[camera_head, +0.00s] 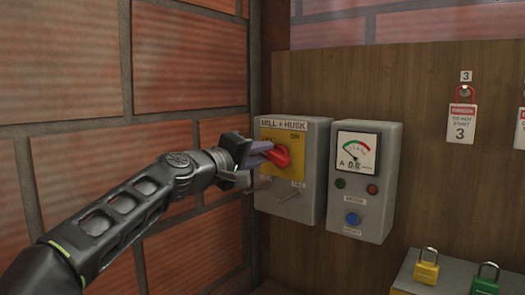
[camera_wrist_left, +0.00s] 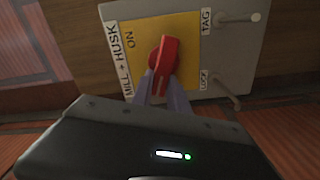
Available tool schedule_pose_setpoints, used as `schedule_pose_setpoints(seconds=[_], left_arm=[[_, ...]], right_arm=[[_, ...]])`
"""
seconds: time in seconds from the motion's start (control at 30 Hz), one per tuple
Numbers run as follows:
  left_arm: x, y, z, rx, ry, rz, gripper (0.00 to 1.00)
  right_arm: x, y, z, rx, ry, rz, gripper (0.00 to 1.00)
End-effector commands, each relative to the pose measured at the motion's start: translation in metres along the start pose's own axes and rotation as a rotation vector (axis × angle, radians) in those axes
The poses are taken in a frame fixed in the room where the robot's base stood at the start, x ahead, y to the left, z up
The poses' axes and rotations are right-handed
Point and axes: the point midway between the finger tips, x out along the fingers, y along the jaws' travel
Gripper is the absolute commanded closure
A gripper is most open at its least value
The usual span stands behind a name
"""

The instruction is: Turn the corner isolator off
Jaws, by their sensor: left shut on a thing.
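The corner isolator is a grey box labelled MILL + HUSK (camera_head: 316,180) with a yellow plate marked ON; the other marking is partly hidden by my gripper. Its red rotary handle (camera_head: 282,154) sits on the yellow plate. My left gripper (camera_head: 264,154) reaches in from the left and is shut on this handle. In the left wrist view the red handle (camera_wrist_left: 164,58) shows with my gripper's two purple-grey fingers (camera_wrist_left: 162,92) on either side of its near end. The handle's exact angle is hard to tell in the head view. My right gripper is not in view.
Two small levers, one marked TAG (camera_wrist_left: 237,17), sit below the handle. A grey meter box (camera_head: 365,180) with a dial, lamps and a blue button stands close on the right. Yellow (camera_head: 427,268) and green (camera_head: 487,279) padlocks and a danger tag (camera_head: 461,122) are further right. A brick wall (camera_head: 190,65) borders the left.

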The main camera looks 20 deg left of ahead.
Motion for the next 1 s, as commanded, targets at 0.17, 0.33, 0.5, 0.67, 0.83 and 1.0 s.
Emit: schedule_pose_setpoints(seconds=[0.17, 0.33, 0.5, 0.67, 0.83, 1.0], left_arm=[[-0.0001, -0.004, -0.0005, -0.151, 0.002, -0.001, 1.0], [-0.0001, -0.0072, 0.0003, -0.264, 0.001, -0.001, 1.0], [-0.0001, -0.0091, 0.0007, -0.334, 0.002, -0.002, 1.0], [-0.0001, -0.0099, 0.0009, -0.365, 0.002, -0.001, 1.0], [-0.0001, -0.0102, 0.0011, -0.373, 0.002, -0.001, 1.0], [0.0, -0.0102, 0.0012, -0.373, 0.001, -0.001, 1.0]], right_arm=[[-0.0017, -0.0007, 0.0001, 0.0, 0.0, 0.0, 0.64], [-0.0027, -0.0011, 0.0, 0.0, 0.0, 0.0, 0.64], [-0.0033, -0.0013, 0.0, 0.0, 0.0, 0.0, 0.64], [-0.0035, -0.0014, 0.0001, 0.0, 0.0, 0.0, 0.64], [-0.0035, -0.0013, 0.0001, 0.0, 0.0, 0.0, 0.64], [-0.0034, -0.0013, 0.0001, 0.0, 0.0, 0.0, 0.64]])
